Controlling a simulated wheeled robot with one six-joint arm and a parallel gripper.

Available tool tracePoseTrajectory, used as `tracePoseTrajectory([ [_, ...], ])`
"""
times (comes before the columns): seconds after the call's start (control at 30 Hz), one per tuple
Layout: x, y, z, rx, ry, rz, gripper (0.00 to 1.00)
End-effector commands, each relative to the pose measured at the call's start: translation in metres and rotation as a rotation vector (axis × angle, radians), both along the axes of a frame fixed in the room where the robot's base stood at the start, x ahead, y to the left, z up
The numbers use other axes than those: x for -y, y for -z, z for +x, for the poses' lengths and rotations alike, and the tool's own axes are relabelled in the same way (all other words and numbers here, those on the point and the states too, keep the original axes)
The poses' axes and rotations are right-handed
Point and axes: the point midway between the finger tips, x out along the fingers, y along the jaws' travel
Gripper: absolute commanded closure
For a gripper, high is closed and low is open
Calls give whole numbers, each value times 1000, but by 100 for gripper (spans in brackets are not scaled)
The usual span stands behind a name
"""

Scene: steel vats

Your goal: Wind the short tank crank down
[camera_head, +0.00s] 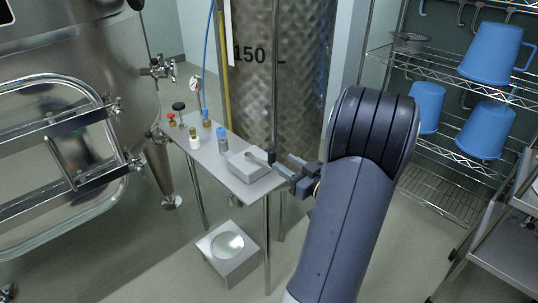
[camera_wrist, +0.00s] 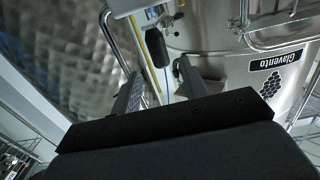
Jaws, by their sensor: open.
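The short steel tank (camera_head: 85,60) with its door frame stands at left in the head view, and its labelled wall (camera_wrist: 250,72) shows in the wrist view. A black grip (camera_wrist: 157,48), which looks like the crank handle, hangs beside it at the upper middle. A black end (camera_head: 136,4) at the top edge of the head view may be the same part. My gripper (camera_head: 287,168) is right of the small table's corner, well away from the tank. In the wrist view my gripper (camera_wrist: 157,82) is open and empty, with the black grip beyond the fingers.
A steel block (camera_head: 228,270) lies on the floor. Wire shelves with blue jugs (camera_head: 490,48) are at right.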

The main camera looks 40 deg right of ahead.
Motion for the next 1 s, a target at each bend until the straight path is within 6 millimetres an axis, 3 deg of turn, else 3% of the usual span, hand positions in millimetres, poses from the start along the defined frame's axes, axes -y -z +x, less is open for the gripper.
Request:
tracePoseTrajectory([
  [0.2, -4, 0, 39, 1, -4, -1, 58],
  [0.4, -5, 0, 61, 0, -3, 1, 58],
  [0.8, -4, 0, 68, 0, -1, 1, 59],
  [1.0, -4, 0, 67, 0, -1, 1, 75],
])
